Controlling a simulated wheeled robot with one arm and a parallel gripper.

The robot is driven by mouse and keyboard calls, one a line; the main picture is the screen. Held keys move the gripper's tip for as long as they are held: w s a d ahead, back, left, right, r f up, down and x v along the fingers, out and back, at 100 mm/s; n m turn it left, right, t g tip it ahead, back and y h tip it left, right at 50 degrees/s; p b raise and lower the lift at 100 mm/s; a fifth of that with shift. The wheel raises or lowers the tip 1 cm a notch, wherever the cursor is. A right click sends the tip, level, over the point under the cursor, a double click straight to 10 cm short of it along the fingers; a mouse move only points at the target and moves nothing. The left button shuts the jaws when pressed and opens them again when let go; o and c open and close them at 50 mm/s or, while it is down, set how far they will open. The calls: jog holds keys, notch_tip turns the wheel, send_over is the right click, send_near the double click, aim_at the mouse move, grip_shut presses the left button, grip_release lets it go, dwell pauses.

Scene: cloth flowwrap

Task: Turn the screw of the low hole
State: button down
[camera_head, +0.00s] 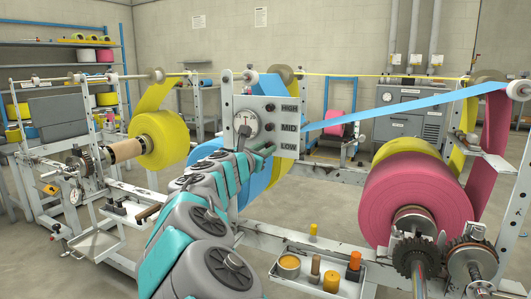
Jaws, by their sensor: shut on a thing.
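A white plate (287,112) marked HIGH, MID and LOW stands upright at the middle of the machine, with a round dial (244,124) on its left. The LOW label (287,146) shows at its lower right. My arm reaches up from the bottom of the view. My gripper (266,151) is at the plate's lower part, left of the LOW label, at the low hole. It is shut on the small screw there. The screw and the low hole are mostly hidden by the fingers.
A blue web (385,109) runs right from behind the plate. A large pink roll (415,196) stands at right and a yellow roll (158,138) at left. A tray (312,281) with small parts lies at lower right, near gears (470,262).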

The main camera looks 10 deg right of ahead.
jog(key=m+b, duration=1.8)
jog(key=m, duration=0.4)
jog(key=shift+f, duration=0.1)
jog(key=shift+m+b, duration=0.3)
jog(key=shift+m, duration=0.1)
jog(key=c, duration=0.7)
grip_release()
jog(key=shift+a, duration=0.1)
